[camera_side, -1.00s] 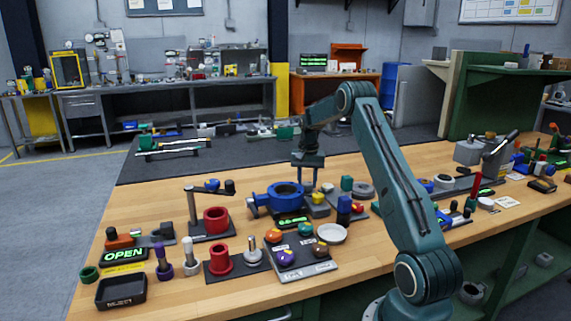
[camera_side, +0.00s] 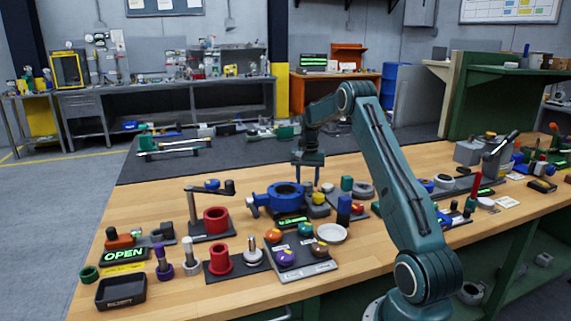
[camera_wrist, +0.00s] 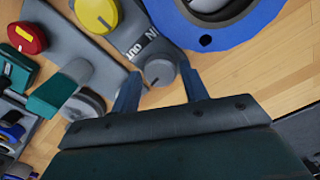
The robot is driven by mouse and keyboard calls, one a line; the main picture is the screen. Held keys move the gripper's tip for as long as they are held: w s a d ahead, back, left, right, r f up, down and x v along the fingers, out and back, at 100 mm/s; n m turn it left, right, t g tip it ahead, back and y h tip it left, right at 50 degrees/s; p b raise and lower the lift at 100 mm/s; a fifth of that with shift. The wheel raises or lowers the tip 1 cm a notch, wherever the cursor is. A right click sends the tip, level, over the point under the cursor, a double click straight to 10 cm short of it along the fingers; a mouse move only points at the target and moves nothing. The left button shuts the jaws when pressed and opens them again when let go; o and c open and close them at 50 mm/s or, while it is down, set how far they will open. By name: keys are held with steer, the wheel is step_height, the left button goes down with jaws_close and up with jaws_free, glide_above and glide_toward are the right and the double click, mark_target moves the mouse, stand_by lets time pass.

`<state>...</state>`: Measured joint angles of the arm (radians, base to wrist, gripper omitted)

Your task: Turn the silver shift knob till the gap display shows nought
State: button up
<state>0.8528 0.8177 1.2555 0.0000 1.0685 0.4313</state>
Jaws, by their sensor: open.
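The silver shift knob (camera_wrist: 159,72) is a round grey knob with a dark pointer line, beside an IN/OUT label on a grey plate (camera_wrist: 130,30) in the wrist view. My gripper (camera_wrist: 160,80) is open, with one finger on each side of the knob. Whether the fingers touch it I cannot tell. In the side view my gripper (camera_side: 307,182) points down just behind and right of the blue valve body (camera_side: 284,190), and the knob cannot be made out there. A small green-lit display (camera_side: 293,221) sits in front of the valve; its reading is too small to read.
The blue valve flange (camera_wrist: 225,25) is close on the other side. Red cylinders and coloured knobs crowd the front of the bench.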

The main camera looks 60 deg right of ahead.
mark_target(306, 184)
step_height(306, 184, up, 14)
steer(key=shift+f, duration=0.25)
stand_by(0.4)
steer(key=shift+a, duration=0.1)
steer(key=s+a+r+n+t+h, duration=0.1)
steer(key=a+r+n, duration=0.4)
steer(key=a, duration=0.8)
steer(key=s+a+r+n+t, duration=0.15)
steer(key=a+r, duration=0.45)
steer(key=a, duration=0.7)
steer(key=s+a+f+n+t, duration=0.1)
steer(key=s+a+f+n, duration=0.1)
steer(key=s+a, duration=0.3)
steer(key=s+a+f+n+t, duration=0.1)
steer(key=s+a+f+n, duration=0.1)
steer(key=s+a, duration=0.4)
steer(key=s+a+f+n+t+y, duration=0.1)
steer(key=s+a+f+n, duration=0.1)
steer(key=s+a+n, duration=0.2)
steer(key=s+a, duration=0.2)
steer(key=shift+s+f, duration=0.25)
steer(key=shift+s, duration=0.05)
steer(key=shift+a, duration=0.1)
